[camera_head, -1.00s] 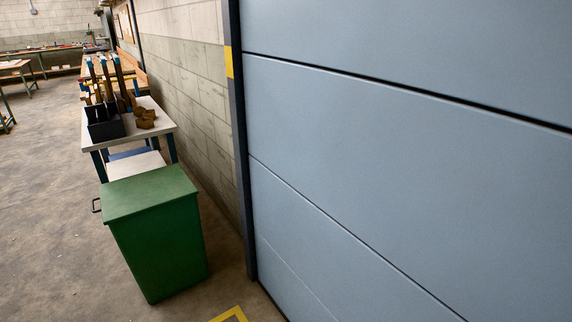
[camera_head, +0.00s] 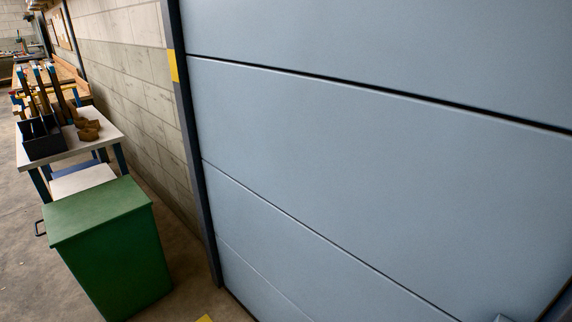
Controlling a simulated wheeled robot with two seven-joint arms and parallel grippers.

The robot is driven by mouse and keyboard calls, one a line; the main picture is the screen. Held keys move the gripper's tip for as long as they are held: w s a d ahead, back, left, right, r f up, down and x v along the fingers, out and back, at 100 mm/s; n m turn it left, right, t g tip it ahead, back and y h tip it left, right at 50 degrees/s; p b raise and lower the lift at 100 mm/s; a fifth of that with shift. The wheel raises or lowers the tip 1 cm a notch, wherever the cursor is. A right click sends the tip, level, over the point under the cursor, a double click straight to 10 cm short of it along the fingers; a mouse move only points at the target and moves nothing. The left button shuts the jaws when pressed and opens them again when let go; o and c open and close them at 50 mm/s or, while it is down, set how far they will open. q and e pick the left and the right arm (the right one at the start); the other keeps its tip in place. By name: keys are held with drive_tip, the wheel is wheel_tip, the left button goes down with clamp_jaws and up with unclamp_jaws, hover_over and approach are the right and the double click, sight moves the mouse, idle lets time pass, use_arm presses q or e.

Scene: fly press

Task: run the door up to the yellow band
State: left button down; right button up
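The door (camera_head: 370,160) is a large light-blue panelled door with dark seams, filling the middle and right of the head view. It reaches down close to the floor at its lower left corner; the rest of its bottom edge is out of view. The yellow band (camera_head: 173,66) is a short mark on the dark upright door post (camera_head: 190,130) at the door's left side. A small blue-grey piece (camera_head: 502,318) shows at the bottom edge on the right; I cannot tell what it is. Neither of my grippers is in view.
A green bin (camera_head: 105,245) stands left of the door post. Behind it is a white-topped table (camera_head: 75,150) with a dark box (camera_head: 42,140) and brown pieces (camera_head: 88,130). A yellow floor marking (camera_head: 205,318) shows at the bottom. Bare floor lies at far left.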

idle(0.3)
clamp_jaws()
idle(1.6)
